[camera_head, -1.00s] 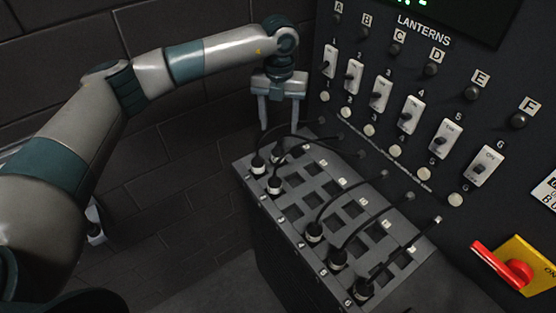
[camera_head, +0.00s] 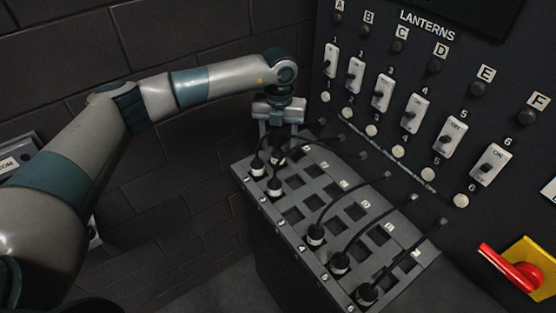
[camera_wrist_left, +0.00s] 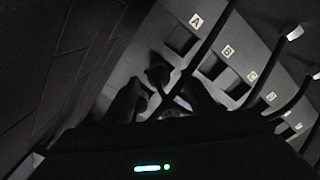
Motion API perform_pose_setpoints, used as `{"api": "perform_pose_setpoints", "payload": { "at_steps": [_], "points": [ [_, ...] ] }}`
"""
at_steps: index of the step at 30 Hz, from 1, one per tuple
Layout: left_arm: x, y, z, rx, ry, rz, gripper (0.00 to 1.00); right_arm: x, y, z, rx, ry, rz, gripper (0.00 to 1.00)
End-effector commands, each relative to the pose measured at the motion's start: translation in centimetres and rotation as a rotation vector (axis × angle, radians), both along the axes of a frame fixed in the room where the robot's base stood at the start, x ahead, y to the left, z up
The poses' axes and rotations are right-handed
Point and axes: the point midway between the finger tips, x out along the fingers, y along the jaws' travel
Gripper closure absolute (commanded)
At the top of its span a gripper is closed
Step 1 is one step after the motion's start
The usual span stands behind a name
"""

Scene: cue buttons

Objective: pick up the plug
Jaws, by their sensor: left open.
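Several black plugs with pale rings stand in a slotted socket panel, their cables running to the wall console. Two plugs sit at the panel's far left corner, one (camera_head: 257,168) at the edge and one (camera_head: 278,157) just right of it. Another plug (camera_head: 275,186) is nearer, and more (camera_head: 315,237) stand towards the front. My left gripper (camera_head: 277,140) points down over the far left corner, open, its fingertips partly hidden by plugs and cables. In the left wrist view a dark plug (camera_wrist_left: 158,76) shows between the fingers, just beyond them; contact cannot be told. My right gripper is not in view.
The socket panel (camera_head: 322,196) has lettered, numbered rows of square holes. Cables arch over it. The console wall behind carries switches (camera_head: 412,112), knobs and a red handle (camera_head: 510,265) on yellow. A dark brick wall (camera_head: 180,200) stands left, with free space before it.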

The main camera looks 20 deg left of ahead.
Motion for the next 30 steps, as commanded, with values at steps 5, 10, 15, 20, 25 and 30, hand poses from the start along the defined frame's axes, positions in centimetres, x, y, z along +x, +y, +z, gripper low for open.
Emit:
{"api": "perform_pose_setpoints", "payload": {
  "at_steps": [5, 10, 15, 20, 25, 30],
  "points": [
    [-0.2, 0.2, -2.4, 0.001, 0.003, 0.001, 0.47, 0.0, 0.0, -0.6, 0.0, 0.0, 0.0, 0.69],
    [-0.2, 0.2, -4.3, 0.0, 0.001, 0.001, 0.47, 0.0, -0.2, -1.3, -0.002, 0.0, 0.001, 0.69],
    [-0.2, 0.2, -4.6, 0.001, 0.0, 0.001, 0.47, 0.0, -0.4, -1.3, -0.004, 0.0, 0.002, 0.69],
    [-0.2, 0.2, -4.6, 0.0, 0.0, 0.0, 0.47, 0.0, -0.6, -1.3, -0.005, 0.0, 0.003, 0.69],
    [-0.2, 0.2, -4.6, 0.0, 0.0, 0.0, 0.47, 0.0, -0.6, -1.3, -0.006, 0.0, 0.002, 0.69],
    [-0.2, 0.2, -4.6, 0.0, 0.0, 0.0, 0.71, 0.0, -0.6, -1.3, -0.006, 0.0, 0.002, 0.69]
  ]
}}
